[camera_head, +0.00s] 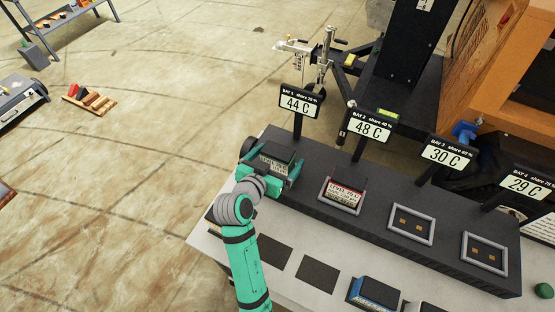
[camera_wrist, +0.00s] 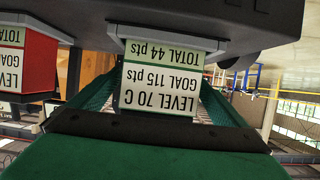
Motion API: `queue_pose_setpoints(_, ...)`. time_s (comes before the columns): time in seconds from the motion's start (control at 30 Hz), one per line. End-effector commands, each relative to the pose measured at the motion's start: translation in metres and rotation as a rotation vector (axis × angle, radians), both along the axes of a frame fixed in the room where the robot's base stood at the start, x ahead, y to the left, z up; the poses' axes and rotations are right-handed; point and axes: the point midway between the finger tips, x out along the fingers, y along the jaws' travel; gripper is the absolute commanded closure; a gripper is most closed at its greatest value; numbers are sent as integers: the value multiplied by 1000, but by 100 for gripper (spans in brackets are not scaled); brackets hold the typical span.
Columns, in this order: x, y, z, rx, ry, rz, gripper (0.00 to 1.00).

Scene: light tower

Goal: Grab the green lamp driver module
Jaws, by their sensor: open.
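The lamp driver module (camera_head: 277,160) sits in bay 1 of the dark rack, under the 44 C sign. Its top looks dark, and its label reads LEVEL 70 C. In the wrist view the module (camera_wrist: 160,78) shows this label upside down, with a pale green tint. My gripper (camera_head: 270,171) is open at bay 1, with its teal fingers on either side of the module. In the wrist view the fingers of my gripper (camera_wrist: 155,104) flank the label. Whether they touch the module cannot be told.
A red module (camera_head: 343,195) sits in bay 2; it also shows in the wrist view (camera_wrist: 38,62). Bays 3 (camera_head: 411,224) and 4 (camera_head: 484,254) are empty. Sign posts stand behind the rack. A blue module (camera_head: 375,293) and bare dark pads (camera_head: 317,273) are on the front table.

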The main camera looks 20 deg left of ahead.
Motion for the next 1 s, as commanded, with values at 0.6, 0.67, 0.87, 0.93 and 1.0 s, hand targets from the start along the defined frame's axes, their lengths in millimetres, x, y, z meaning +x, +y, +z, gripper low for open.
queue_pose_setpoints(0.6, 31, -2, -13, 0, 0, 7, 20)
queue_pose_setpoints(0.67, 31, -3, -13, 0, 0, 5, 34)
queue_pose_setpoints(0.87, 32, -4, -11, 1, -2, 3, 66)
queue_pose_setpoints(0.93, 32, -5, -12, 0, -2, 2, 66)
queue_pose_setpoints(1.0, 32, -5, -11, 0, -2, 2, 66)
